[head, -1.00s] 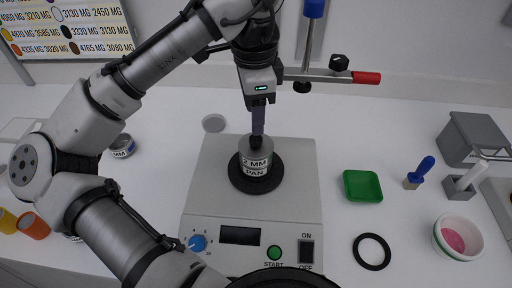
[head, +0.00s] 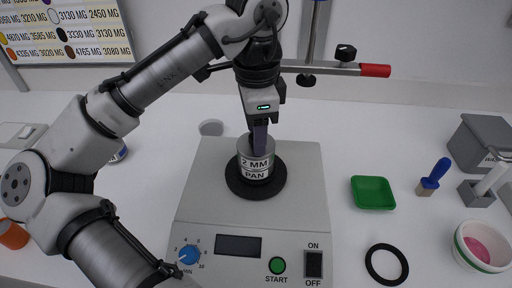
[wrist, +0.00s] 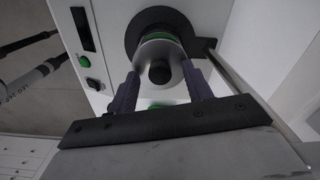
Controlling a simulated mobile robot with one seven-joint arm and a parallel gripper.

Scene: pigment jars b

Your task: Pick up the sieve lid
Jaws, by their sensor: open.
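The sieve stack (head: 256,168) stands upright on the black round plate of the shaker. Its bands read "2 MM" above "PAN". The sieve lid (wrist: 159,72) shows in the wrist view as a grey disc with a black knob on top of the stack. My gripper (wrist: 161,84) is open, with one finger on each side of the knob in that view. In the head view my gripper (head: 260,146) is at the top of the stack and its fingers hide most of the lid. I cannot tell whether the fingers touch it.
The shaker (head: 230,215) has a blue dial and START and ON/OFF controls. A grey disc (head: 211,128) lies behind it. To the right are a green tray (head: 373,192), a black ring (head: 386,264), a blue-handled brush (head: 433,177) and a white bowl (head: 482,246). A red-tipped bar (head: 340,70) crosses behind.

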